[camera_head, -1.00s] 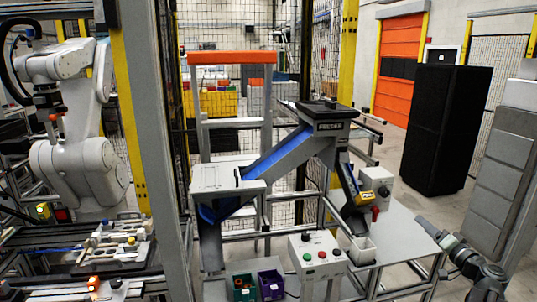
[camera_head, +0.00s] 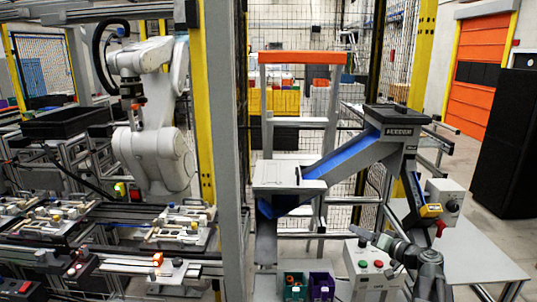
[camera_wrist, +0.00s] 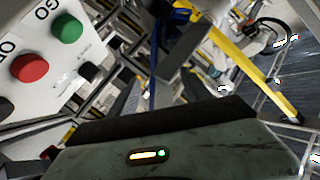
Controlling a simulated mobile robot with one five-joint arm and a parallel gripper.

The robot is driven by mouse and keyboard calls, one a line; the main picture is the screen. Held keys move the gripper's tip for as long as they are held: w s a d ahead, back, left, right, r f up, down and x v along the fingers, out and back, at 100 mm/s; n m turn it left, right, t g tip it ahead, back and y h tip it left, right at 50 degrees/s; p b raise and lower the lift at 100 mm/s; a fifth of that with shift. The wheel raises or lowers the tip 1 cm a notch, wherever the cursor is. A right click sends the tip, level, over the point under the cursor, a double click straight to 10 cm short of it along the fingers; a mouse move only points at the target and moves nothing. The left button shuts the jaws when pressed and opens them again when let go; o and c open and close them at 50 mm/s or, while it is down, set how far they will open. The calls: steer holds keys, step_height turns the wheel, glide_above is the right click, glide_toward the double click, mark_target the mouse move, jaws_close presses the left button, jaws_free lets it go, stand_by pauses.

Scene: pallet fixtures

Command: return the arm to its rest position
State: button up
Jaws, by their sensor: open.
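My gripper (camera_head: 366,237) shows at the lower right of the head view, at the end of my dark grey arm. It points left and appears in front of the control box (camera_head: 366,268) with green and red buttons. In the wrist view, my gripper (camera_wrist: 166,98) is open and I see nothing between its fingers. The control box (camera_wrist: 88,22) with its red and green buttons fills the upper left of the wrist view.
A grey and blue conveyor chute (camera_head: 345,158) stands behind the box. A green bin (camera_head: 293,287) and a purple bin (camera_head: 321,286) sit left of it. A white robot arm (camera_head: 155,120) and pallet fixtures (camera_head: 180,232) are at left. The grey tabletop (camera_head: 475,255) at right looks mostly clear.

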steer(key=a+f+n+g+y, duration=0.25)
steer(key=a+f+g, duration=0.2)
steer(key=a, duration=1.05)
steer(key=s+a+f+n+g+h, duration=0.25)
steer(key=s+a+f, duration=0.2)
steer(key=a, duration=0.25)
steer(key=s+a+f+n+g+h, duration=0.1)
steer(key=s+a+f+g, duration=0.3)
steer(key=a, duration=0.3)
steer(key=s+d+f+m+g+h, duration=0.3)
steer(key=s+d+f+h, duration=0.3)
steer(key=s+d, duration=0.4)
steer(key=shift+d+f+m, duration=0.25)
steer(key=shift+d+m, duration=0.05)
steer(key=shift+m, duration=0.1)
steer(key=shift+w, duration=0.1)
